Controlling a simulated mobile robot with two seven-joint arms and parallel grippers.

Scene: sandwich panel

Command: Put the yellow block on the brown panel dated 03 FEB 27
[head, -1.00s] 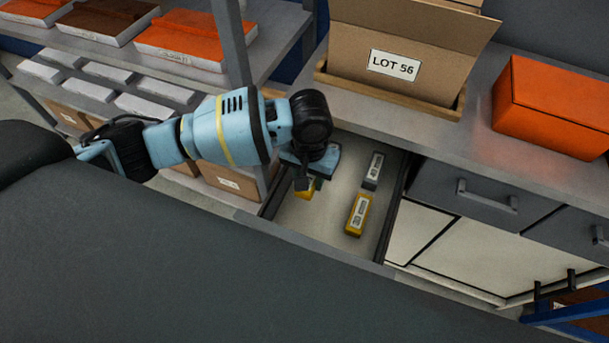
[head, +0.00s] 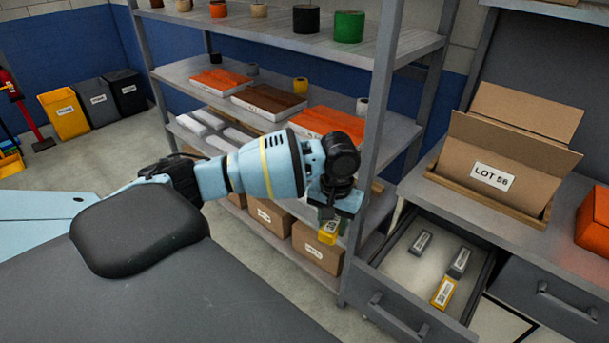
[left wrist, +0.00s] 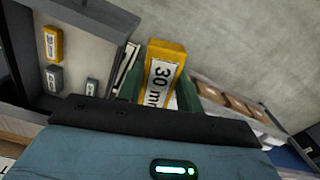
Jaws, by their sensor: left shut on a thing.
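My left gripper (head: 331,218) is shut on a yellow block (head: 328,236), held in the air beside the open drawer and in front of the shelf rack. In the left wrist view the yellow block (left wrist: 164,66) sits between the green fingers, its white label reading 30 mm. A brown panel (head: 268,102) lies on the rack's middle shelf between two orange panels, behind and above the left gripper. Its date is too small to read. My right gripper is not in view.
The open drawer (head: 425,270) holds another yellow block (head: 444,292) and two grey blocks. A rack post (head: 378,150) stands just right of the left gripper. Cardboard boxes (head: 318,250) sit on the low shelf. A LOT 56 carton (head: 500,165) stands on the counter.

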